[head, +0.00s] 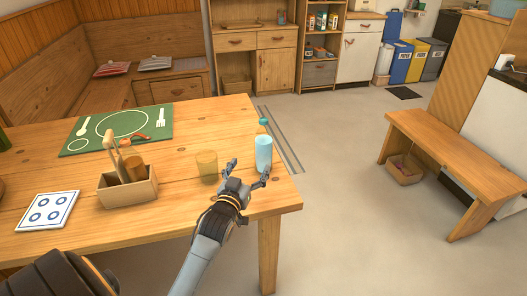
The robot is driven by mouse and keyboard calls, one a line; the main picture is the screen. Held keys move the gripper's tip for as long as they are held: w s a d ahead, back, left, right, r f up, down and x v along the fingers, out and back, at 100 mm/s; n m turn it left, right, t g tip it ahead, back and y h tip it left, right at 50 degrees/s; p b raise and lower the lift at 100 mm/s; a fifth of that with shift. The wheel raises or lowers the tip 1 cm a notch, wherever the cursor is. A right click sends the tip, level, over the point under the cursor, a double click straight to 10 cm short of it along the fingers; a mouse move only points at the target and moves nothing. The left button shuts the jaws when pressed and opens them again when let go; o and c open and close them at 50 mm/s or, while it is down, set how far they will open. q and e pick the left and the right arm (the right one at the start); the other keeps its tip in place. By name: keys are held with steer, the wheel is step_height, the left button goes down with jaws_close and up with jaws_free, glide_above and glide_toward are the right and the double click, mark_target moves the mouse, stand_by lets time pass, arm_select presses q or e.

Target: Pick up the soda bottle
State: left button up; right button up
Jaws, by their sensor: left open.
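The soda bottle (263,153) is light blue with a teal top and stands upright near the right end of the wooden table (190,216). My left gripper (249,170) is open just in front of the bottle, at the table's right front corner. One finger shows to the left of the bottle and the other overlaps its lower right side. I cannot tell whether either finger touches it. My right gripper is not in view.
An amber cup (207,166) stands left of the gripper. A wooden caddy (128,188) with utensils, a tile with blue rings (48,211) and a green placemat (118,128) lie further left. A bench (455,158) stands right, across clear floor.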

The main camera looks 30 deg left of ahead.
mark_target(261, 147)
arm_select(q)
steer(key=x, duration=0.7)
steer(key=shift+w, duration=0.15)
steer(key=shift+x, duration=2.8)
steer(key=shift+d, duration=0.1)
steer(key=c, duration=1.7)
steer(key=shift+r, duration=0.2)
jaws_close()
steer(key=shift+r, duration=0.1)
